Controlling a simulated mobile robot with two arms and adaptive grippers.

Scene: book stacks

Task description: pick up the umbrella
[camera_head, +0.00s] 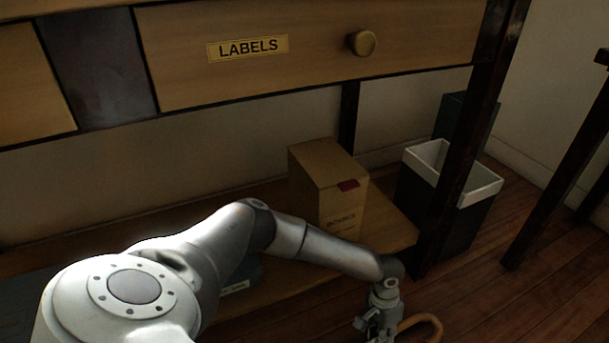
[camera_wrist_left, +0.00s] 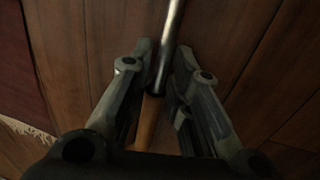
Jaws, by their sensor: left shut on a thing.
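The umbrella shows in the head view as a curved wooden handle (camera_head: 424,322) at the bottom edge, right of my left gripper (camera_head: 376,325). In the left wrist view its thin metal shaft (camera_wrist_left: 171,35) and part of the wooden grip (camera_wrist_left: 148,122) run between the two fingers of my left gripper (camera_wrist_left: 161,66). The gripper is shut on the umbrella around where the shaft meets the grip. The rest of the umbrella is out of view. Wooden floor shows behind it; I cannot tell whether it touches the floor. My right gripper is not in view.
A desk with a drawer marked LABELS (camera_head: 300,62) stands above my arm. A cardboard box (camera_head: 327,185) sits on its low shelf (camera_head: 392,226). A dark bin with a white rim (camera_head: 470,188) stands behind the desk leg (camera_head: 462,150). Floor (camera_head: 500,295) is clear at lower right.

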